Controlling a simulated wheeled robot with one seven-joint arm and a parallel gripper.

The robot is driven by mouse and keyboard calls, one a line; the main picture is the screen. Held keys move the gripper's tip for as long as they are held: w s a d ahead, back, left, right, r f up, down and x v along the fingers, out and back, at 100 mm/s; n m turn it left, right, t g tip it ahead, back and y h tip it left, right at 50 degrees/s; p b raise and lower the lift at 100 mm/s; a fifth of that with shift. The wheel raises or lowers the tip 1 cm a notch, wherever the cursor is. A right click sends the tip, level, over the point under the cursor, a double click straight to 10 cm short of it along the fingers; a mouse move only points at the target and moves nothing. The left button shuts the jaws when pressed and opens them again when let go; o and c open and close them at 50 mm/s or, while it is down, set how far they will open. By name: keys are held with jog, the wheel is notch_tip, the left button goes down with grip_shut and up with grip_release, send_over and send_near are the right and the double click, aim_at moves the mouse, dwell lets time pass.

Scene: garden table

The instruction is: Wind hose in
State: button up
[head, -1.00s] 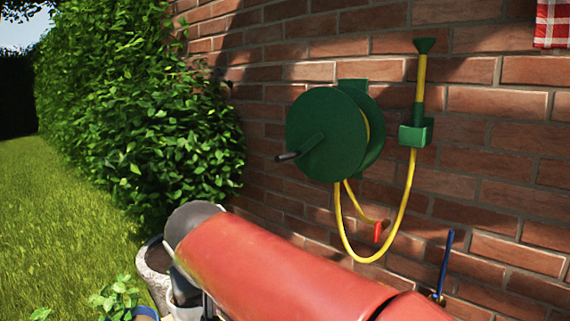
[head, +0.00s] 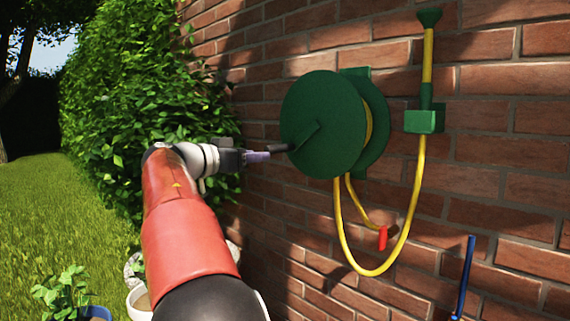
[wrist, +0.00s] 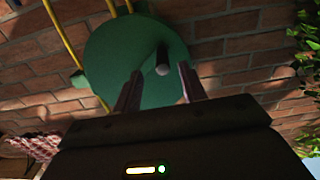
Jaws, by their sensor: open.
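A green hose reel (head: 322,125) is mounted on the brick wall. Its crank has a dark handle (head: 279,147) sticking out toward the left, and the handle also shows in the wrist view (wrist: 162,66). My gripper (head: 270,155) is at the handle in the head view. In the wrist view my open gripper (wrist: 158,80) has a finger on each side of the handle's end, with gaps showing.
A red tap handle (head: 383,238) and a blue upright tool (head: 466,275) are by the wall at lower right. A leafy hedge (head: 140,120) stands behind my arm on the left. Pots with a plant (head: 65,290) are at lower left.

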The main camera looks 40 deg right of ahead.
aim_at(266, 150)
jog(key=shift+w+d+r+m, duration=0.2)
jog(key=shift+d+r+m, duration=0.1)
jog(key=shift+d+r, duration=0.15)
jog(key=d, duration=0.2)
jog(key=d+p, duration=0.1)
jog(key=d, duration=0.3)
jog(key=shift+w+d+f, duration=0.1)
jog(key=shift+w+d, duration=0.15)
jog(key=shift+d, duration=0.15)
grip_shut()
